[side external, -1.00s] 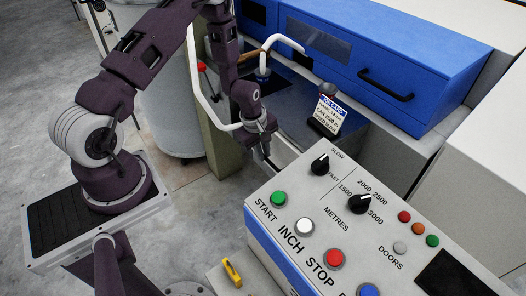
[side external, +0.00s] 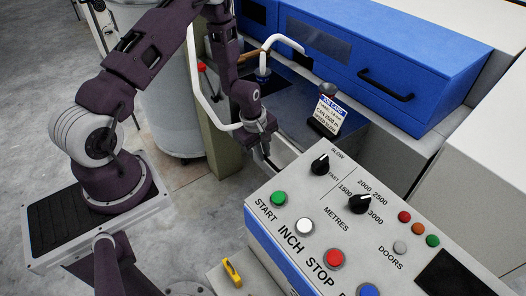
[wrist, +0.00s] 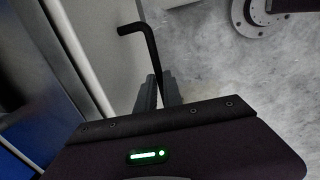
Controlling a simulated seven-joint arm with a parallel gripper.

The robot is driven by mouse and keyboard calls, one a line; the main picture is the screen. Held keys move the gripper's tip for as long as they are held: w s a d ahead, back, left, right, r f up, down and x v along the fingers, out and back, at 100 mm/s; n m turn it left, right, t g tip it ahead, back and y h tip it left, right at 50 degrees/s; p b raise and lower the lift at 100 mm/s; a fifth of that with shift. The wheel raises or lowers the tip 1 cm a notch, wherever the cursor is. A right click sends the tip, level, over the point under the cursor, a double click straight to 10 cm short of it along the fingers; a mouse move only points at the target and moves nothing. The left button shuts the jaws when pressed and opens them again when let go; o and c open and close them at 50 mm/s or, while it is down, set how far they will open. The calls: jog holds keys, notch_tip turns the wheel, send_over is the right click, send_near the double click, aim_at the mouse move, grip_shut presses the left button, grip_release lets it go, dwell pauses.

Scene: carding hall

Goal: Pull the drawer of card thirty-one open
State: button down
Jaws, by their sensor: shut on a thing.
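My gripper (side external: 266,156) reaches down behind the control box, beside a pale metal edge. In the wrist view its two dark fingers (wrist: 158,94) are shut on a black bent bar (wrist: 153,48), which looks like a handle. The bar's free top end turns to the left, towards a grey panel with a pale edge (wrist: 72,50). I cannot tell from these views whether that panel is the drawer's front, or how far the drawer stands out. A small card sign (side external: 328,112) stands on the machine behind the control box; its print is too small to read surely.
The grey control box (side external: 300,185) with buttons and knobs stands close to the right of my gripper. A blue cover with a black handle (side external: 386,84) is behind. A pale can (side external: 165,100) stands behind my arm. Bare concrete floor (wrist: 240,100) lies right of the bar.

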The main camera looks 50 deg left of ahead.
jog(key=s, duration=1.3)
jog(key=shift+s, duration=0.4)
jog(key=c, duration=1.5)
grip_release()
jog(key=shift+s+r, duration=0.2)
jog(key=shift+r, duration=0.95)
jog(key=shift+s+r, duration=0.25)
jog(key=shift+r, duration=0.95)
jog(key=shift+s+r, duration=0.2)
jog(key=shift+r, duration=0.95)
